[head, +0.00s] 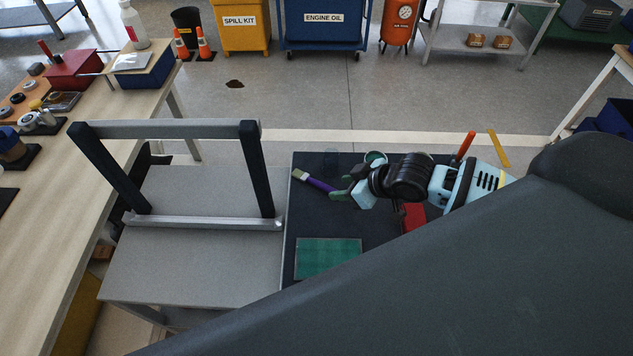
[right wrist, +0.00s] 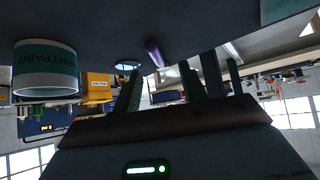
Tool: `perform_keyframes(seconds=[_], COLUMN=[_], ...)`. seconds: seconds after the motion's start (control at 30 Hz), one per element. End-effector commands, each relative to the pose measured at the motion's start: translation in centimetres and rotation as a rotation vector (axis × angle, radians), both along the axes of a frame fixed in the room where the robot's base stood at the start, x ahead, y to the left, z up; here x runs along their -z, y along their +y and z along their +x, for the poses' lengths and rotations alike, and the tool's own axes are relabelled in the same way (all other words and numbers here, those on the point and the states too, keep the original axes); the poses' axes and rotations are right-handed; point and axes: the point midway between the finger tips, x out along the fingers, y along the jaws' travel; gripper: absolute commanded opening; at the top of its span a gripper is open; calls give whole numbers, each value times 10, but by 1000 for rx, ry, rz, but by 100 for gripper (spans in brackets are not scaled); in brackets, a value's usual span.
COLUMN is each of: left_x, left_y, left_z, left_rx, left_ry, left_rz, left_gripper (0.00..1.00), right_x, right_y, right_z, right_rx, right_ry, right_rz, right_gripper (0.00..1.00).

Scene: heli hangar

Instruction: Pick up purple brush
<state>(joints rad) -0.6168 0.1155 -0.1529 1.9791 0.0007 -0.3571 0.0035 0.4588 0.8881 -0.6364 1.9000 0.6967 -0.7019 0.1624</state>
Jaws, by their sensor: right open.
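The purple brush (head: 316,183) lies on a dark mat (head: 303,225), its pale bristles pointing to the upper left. The end of its handle is hidden behind my right gripper (head: 344,189), which is close beside that end in the head view. The right gripper is open with nothing seen between its fingers. In the right wrist view, the brush's purple handle (right wrist: 154,53) shows beyond the fingers, roughly between them, and looks apart from them. I cannot tell the exact gap. My left gripper is not in view.
A green pad (head: 328,258) lies on the mat's front left, and a red object (head: 413,217) lies right of the gripper. A labelled paint can (right wrist: 45,68) is near the gripper. A grey metal frame (head: 180,129) stands left of the mat.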

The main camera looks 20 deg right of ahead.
Motion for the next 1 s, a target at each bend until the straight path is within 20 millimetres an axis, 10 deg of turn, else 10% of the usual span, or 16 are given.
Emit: perform_keyframes(seconds=[0.8, 1.0], left_x=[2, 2], left_y=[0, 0], left_z=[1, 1], left_rx=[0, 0], left_ry=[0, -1], left_rz=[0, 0], left_gripper=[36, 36], right_x=[34, 34], right_y=[16, 16], right_z=[36, 36], right_rx=[-1, -1], right_ry=[-2, -2], right_rz=[-1, -1], right_gripper=[42, 19])
